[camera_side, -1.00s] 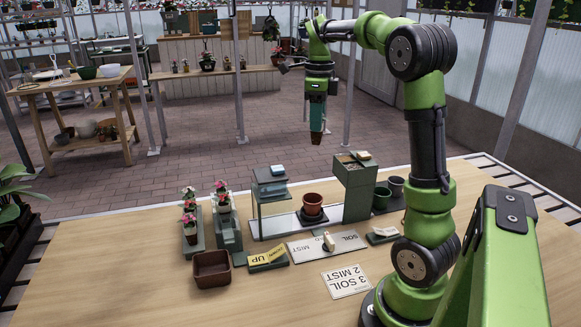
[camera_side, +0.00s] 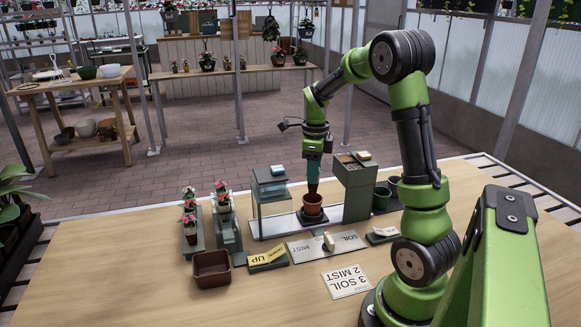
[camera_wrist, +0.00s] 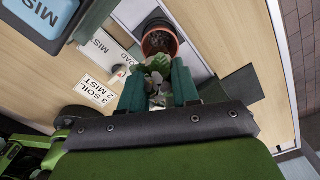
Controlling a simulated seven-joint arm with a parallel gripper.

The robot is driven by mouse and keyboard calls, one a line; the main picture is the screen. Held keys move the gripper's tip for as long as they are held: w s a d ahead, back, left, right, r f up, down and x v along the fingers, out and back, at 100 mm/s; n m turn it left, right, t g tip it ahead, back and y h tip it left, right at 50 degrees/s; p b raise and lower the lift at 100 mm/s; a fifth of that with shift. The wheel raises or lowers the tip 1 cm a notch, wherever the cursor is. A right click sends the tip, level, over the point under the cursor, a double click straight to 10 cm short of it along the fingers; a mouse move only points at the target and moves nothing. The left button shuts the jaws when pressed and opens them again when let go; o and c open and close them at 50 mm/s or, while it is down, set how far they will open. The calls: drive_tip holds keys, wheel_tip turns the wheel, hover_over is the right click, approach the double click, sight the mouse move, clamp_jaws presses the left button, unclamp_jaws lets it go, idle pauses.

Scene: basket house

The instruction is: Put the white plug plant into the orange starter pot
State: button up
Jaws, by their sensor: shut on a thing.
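My gripper (camera_side: 313,182) points down right above the orange starter pot (camera_side: 312,208), which stands on a dark base in the middle of the station. In the wrist view my two teal fingers (camera_wrist: 159,88) are shut on the plug plant (camera_wrist: 157,68), with green leaves and a pale whitish bloom between them. The pot (camera_wrist: 176,36) shows just beyond the plant, with dark contents inside. In the side view the plant is mostly hidden by the fingers, and I cannot tell whether its lower end is inside the rim.
Racks of potted plants with pink and red flowers (camera_side: 222,204) stand at left, near an empty brown tray (camera_side: 211,268). A green soil box (camera_side: 354,180) stands right of the pot, a mist stand (camera_side: 269,184) left. Dark green pots (camera_side: 381,198) are farther right.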

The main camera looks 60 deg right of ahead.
sight(313, 186)
drive_tip(key=shift+f, duration=2.45)
drive_tip(key=shift+f, duration=0.15)
drive_tip(key=o, duration=1.6)
drive_tip(key=shift+r, duration=4.05)
